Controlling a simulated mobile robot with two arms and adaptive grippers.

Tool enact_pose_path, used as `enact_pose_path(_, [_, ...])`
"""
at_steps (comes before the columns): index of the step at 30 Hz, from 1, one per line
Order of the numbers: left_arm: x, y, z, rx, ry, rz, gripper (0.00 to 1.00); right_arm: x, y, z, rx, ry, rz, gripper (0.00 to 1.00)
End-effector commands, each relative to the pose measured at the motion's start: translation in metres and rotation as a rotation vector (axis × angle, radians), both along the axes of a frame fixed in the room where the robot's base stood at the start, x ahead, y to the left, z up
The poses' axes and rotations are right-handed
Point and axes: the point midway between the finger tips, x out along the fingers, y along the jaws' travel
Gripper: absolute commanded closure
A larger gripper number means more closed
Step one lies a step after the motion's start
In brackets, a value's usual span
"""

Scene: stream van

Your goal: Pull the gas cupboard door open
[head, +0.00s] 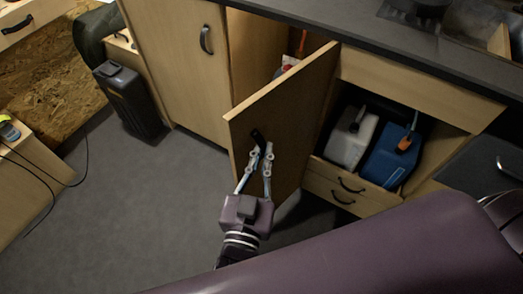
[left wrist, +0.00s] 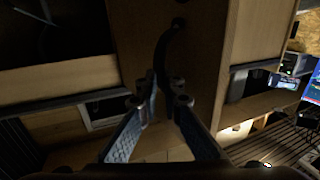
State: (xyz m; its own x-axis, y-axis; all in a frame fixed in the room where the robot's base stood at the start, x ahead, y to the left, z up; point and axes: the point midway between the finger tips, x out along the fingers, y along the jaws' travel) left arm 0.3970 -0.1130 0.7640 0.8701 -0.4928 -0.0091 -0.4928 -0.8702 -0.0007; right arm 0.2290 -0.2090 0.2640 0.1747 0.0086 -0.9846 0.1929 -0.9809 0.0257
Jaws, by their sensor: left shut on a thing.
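The gas cupboard door (head: 285,105) is a light wood panel that stands swung out from the cabinet front, partly open. Its dark handle (head: 257,137) is on the outer face near the free edge. My left gripper (head: 261,150) is shut on this handle. In the left wrist view the curved black handle (left wrist: 168,45) runs down between the fingers of the left gripper (left wrist: 160,95). Behind the door, part of the cupboard inside (head: 310,45) shows with something red in it; the rest is hidden by the door. My right gripper is not in view.
A closed cupboard door (head: 180,60) is at left. A black case (head: 128,100) stands on the floor. Grey floor (head: 130,200) is clear at left.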

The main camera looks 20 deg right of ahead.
Motion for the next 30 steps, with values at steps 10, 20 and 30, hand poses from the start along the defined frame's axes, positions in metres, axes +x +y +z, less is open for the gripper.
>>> enact_pose_path(10, [0.0003,-0.0055,0.0144,-0.023,-0.025,-0.008,0.84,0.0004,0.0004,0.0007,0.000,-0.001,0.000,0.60])
enact_pose_path(20, [0.0000,-0.0044,0.0126,-0.020,-0.023,-0.007,0.76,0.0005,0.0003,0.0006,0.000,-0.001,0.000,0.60])
enact_pose_path(30, [-0.0059,-0.0002,0.0090,-0.016,-0.018,-0.006,0.76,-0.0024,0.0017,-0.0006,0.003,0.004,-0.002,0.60])
